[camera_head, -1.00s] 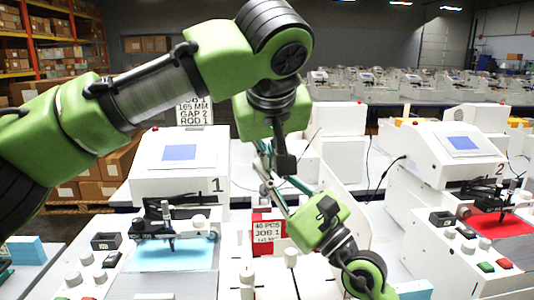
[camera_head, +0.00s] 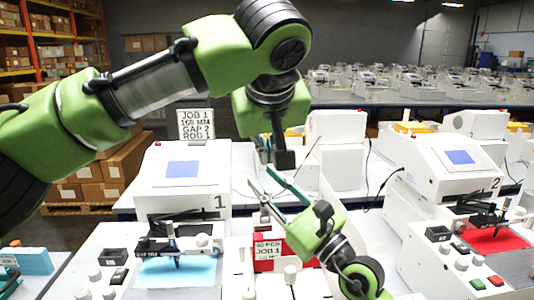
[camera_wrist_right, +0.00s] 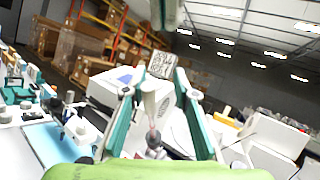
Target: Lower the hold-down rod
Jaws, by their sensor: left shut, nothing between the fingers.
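Machine 1 (camera_head: 183,192) stands left of centre, with a blue sheet (camera_head: 176,272) on its bed. A dark bar with a pen-like black part (camera_head: 174,245) lies across that sheet; I cannot tell for sure which piece is the hold-down rod. My left gripper (camera_head: 284,158) hangs down, shut and empty, behind and right of machine 1, well above the bed.
Machine 2 (camera_head: 448,160) with a red sheet (camera_head: 494,240) stands at the right. A job sign (camera_head: 195,124) stands behind machine 1. A red box with a label (camera_head: 268,252) sits beneath my right gripper. Knobs and a black box (camera_head: 115,257) lie left of the blue sheet.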

